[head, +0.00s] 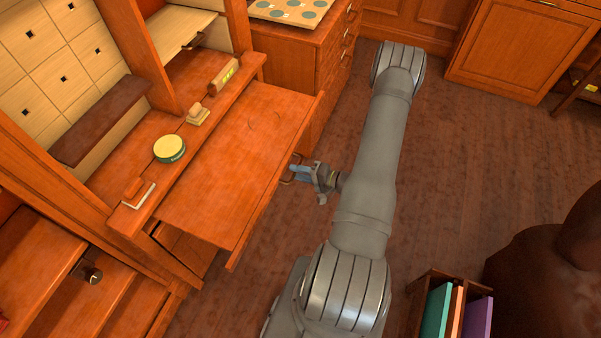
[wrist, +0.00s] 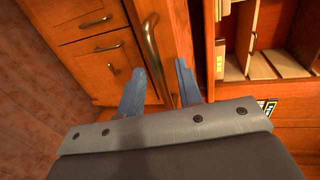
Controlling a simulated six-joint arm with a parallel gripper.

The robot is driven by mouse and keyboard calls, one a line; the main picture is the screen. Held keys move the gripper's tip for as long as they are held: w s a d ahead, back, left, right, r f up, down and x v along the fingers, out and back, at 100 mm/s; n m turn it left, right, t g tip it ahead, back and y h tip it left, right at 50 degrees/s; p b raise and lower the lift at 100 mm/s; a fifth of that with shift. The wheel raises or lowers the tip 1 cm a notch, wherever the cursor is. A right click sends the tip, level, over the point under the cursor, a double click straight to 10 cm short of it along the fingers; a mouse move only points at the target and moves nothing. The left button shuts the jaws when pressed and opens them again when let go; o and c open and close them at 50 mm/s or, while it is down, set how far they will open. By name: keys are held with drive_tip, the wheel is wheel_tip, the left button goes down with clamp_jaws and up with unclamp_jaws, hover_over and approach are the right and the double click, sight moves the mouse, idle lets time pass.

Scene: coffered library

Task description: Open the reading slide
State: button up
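The reading slide (head: 232,160) is a flat reddish-wood board standing well out from the desk in the head view. Its front edge faces my arm. A curved brass handle (wrist: 151,42) is on its front face in the wrist view. My gripper (head: 298,174) is at that front edge, level with the handle. In the wrist view my gripper (wrist: 166,76) has its two blue-grey fingers apart, with a gap between them.
On the ledge behind the slide are a round green-and-yellow tin (head: 169,148), a stamp (head: 198,115) and a brush-like item (head: 138,192). A drawer cabinet (head: 325,45) stands beyond the slide. A book box (head: 422,300) is at lower right.

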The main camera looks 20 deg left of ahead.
drive_tip(key=shift+d, duration=0.1)
drive_tip(key=v, duration=1.7)
drive_tip(key=shift+d, duration=0.1)
drive_tip(key=x, duration=1.7)
idle(0.3)
